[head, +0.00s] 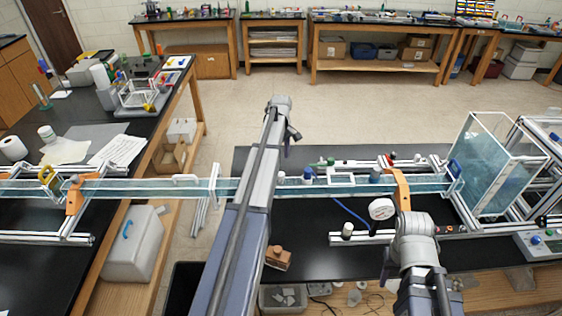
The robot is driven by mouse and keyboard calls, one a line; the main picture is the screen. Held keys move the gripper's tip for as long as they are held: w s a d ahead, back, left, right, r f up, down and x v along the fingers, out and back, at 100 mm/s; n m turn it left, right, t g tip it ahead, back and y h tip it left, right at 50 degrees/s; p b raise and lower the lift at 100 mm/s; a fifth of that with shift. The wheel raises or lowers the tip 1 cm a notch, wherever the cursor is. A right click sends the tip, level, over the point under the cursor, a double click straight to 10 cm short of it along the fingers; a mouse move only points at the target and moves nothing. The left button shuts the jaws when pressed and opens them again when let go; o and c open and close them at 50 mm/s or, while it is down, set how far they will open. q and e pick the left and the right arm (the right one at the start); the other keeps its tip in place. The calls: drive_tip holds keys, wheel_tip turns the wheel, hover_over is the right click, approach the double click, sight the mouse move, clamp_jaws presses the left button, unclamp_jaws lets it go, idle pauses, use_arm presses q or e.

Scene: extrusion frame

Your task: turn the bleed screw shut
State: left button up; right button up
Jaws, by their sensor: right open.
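The bleed screw cannot be picked out with certainty at this size. A round white dial (381,209) with a blue hose (350,213) stands in front of the long clear water channel (340,188). A small pale knob (347,230) sits on the white frame (362,238) just left of my right arm. My right gripper (412,222) is open, right of the dial and in front of the channel's orange bracket (402,190); my wrist hides much of its fingers. My left arm rises across the middle and hides part of the channel; its gripper is not clearly visible.
A clear water tank (490,165) stands at the channel's right end. A blue-capped fitting (308,175) is on the channel. A brown block (279,258) lies on the black bench (320,262). The bench front between my arms is mostly clear.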

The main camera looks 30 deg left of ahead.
sight(281, 174)
use_arm(q)
drive_tip(key=shift+f+b, duration=0.25)
drive_tip(key=shift+b, duration=0.05)
wheel_tip(281, 174, down, 7)
drive_tip(key=b, duration=0.7)
drive_tip(key=shift+d+f, duration=0.1)
drive_tip(key=shift+f, duration=0.1)
drive_tip(key=shift+c, duration=0.3)
clamp_jaws()
